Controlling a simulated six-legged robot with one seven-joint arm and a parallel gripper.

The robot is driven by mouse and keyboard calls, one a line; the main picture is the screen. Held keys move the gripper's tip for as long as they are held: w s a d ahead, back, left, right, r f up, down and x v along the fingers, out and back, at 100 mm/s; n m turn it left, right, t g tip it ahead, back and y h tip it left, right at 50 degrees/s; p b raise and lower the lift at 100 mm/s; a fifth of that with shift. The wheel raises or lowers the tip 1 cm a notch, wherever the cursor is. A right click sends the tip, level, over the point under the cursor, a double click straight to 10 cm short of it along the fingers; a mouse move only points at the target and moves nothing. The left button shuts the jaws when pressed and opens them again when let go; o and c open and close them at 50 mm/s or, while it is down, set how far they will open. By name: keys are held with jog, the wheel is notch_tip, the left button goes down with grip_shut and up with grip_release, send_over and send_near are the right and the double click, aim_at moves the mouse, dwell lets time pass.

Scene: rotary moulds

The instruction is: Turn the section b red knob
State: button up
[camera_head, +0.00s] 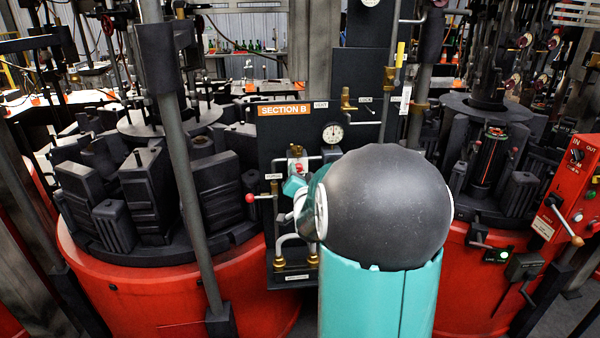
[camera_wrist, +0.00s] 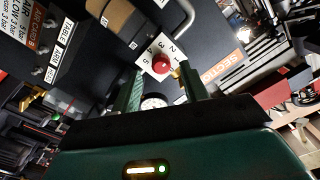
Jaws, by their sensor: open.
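The red knob (camera_wrist: 160,63) sits at the middle of a white numbered dial plate (camera_wrist: 146,46) in the wrist view. My gripper (camera_wrist: 160,78) is open, with one finger to each side of the knob in that picture. Nothing is between the fingers that I can see as held, and I cannot tell whether they touch the knob. In the head view my gripper (camera_head: 294,187) is in front of the dark panel under the orange SECTION B sign (camera_head: 284,110).
A red-tipped lever (camera_head: 250,198) sticks out left of my gripper. A round gauge (camera_head: 332,133) and brass valves with pipes are on the panel. Large red mould bases (camera_head: 180,295) stand on both sides. A red control box (camera_head: 575,185) is at the far right.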

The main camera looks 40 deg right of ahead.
jog(key=shift+x, duration=0.8)
jog(key=shift+w+a, duration=0.1)
grip_shut()
